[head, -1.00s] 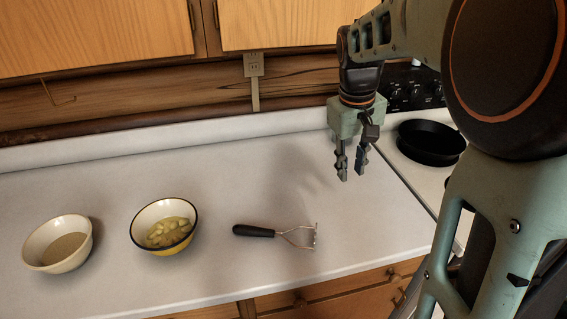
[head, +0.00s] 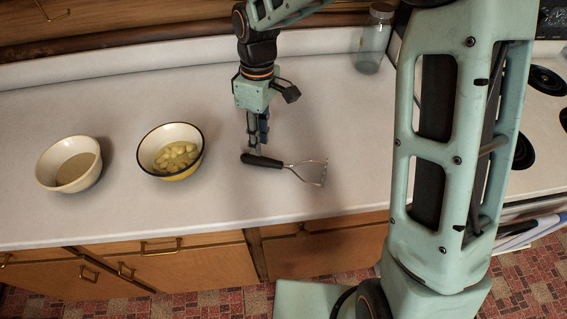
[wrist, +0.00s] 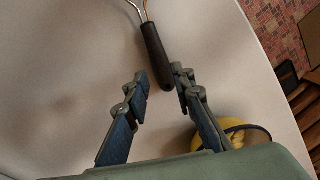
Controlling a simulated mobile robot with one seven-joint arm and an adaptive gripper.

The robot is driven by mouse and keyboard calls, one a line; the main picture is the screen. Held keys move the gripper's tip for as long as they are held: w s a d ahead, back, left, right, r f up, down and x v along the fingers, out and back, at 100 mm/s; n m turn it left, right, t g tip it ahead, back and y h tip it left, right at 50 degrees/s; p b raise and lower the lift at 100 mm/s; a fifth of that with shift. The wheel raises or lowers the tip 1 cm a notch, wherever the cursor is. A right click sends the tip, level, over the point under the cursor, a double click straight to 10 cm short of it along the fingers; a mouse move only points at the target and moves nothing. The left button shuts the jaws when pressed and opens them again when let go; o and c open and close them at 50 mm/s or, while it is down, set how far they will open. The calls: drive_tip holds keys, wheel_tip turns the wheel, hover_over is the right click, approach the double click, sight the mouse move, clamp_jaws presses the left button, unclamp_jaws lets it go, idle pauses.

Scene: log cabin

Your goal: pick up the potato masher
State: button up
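The potato masher (head: 262,161) lies on the white counter, with a black handle at its left and a wire head at its right. In the wrist view its black handle (wrist: 157,57) points toward my gripper, with the handle's end near the fingertips. My gripper (head: 258,140) points down over the handle in the head view. In the wrist view my gripper (wrist: 162,88) is open, its two fingers apart with the handle end between or just beyond the tips. I cannot tell whether a finger touches the handle.
A yellow bowl (head: 147,166) with pale pieces stands left of the masher, and a cream bowl (head: 45,180) stands farther left. A glass jar (head: 373,45) is at the back right. The stove (head: 540,150) is at far right. The counter (head: 230,210) is clear around the masher.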

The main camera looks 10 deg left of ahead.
sight(263, 160)
drive_tip(key=shift+s+d+f+p, duration=0.1)
drive_tip(key=shift+s+d+f, duration=0.05)
drive_tip(key=shift+f, duration=0.75)
drive_tip(key=shift+s+d+f+p, duration=0.1)
drive_tip(key=shift+s+f, duration=0.1)
drive_tip(key=shift+f, duration=0.7)
drive_tip(key=shift+s+d+f+p, duration=0.1)
drive_tip(key=shift+s+d+f, duration=0.05)
drive_tip(key=shift+f, duration=0.75)
clamp_jaws()
